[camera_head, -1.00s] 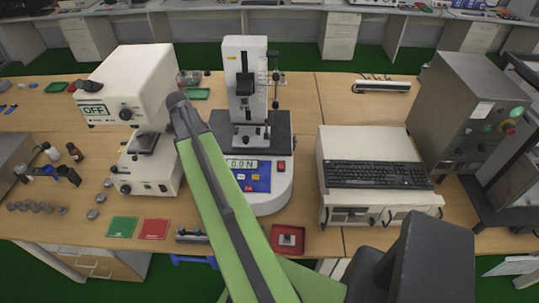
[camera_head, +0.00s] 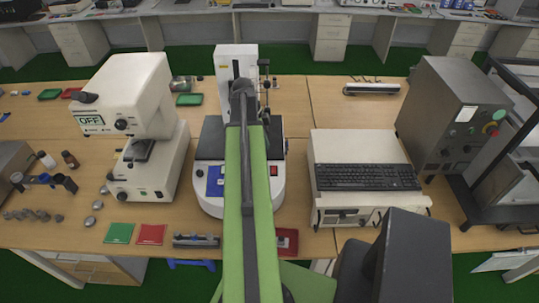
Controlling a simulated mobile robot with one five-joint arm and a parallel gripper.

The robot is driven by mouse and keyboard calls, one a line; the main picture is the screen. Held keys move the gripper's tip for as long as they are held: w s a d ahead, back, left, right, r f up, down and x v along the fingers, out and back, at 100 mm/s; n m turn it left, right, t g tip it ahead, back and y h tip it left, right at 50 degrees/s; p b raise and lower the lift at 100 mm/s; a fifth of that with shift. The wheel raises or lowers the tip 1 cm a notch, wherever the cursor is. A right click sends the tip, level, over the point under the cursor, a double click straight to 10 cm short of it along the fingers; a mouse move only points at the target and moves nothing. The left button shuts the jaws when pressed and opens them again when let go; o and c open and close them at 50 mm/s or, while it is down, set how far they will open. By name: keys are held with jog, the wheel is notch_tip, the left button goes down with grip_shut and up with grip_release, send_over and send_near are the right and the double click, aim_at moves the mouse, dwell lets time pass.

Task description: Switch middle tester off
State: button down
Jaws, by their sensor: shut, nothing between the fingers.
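The middle tester (camera_head: 208,195) is a white-based force stand with a dark platform and a white upright column (camera_head: 229,60). My green arm crosses in front of it and hides its display and part of its blue key panel (camera_head: 215,182). A red switch (camera_head: 273,170) shows on the base just right of my arm. The dark rounded end of my arm's visible part lies over the column in the picture; I cannot tell whether anything touches. My gripper does not show.
At left stands a white tester (camera_head: 125,95) whose display reads OFF. At right are a white box with a black keyboard (camera_head: 365,177) and a grey cabinet (camera_head: 455,110) with a red button. Green and red cards (camera_head: 119,233) lie at the front edge, near a small red tray (camera_head: 287,242).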

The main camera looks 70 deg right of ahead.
aim_at(274, 172)
jog(key=b+x, duration=0.8)
jog(key=w+b+x, duration=0.1)
jog(key=b+x, duration=0.3)
jog(key=x, duration=0.1)
jog(key=shift+a+f, duration=0.2)
jog(key=shift+a, duration=0.1)
jog(key=shift+f, duration=0.2)
jog(key=shift+r, duration=0.1)
jog(key=shift+a, duration=0.1)
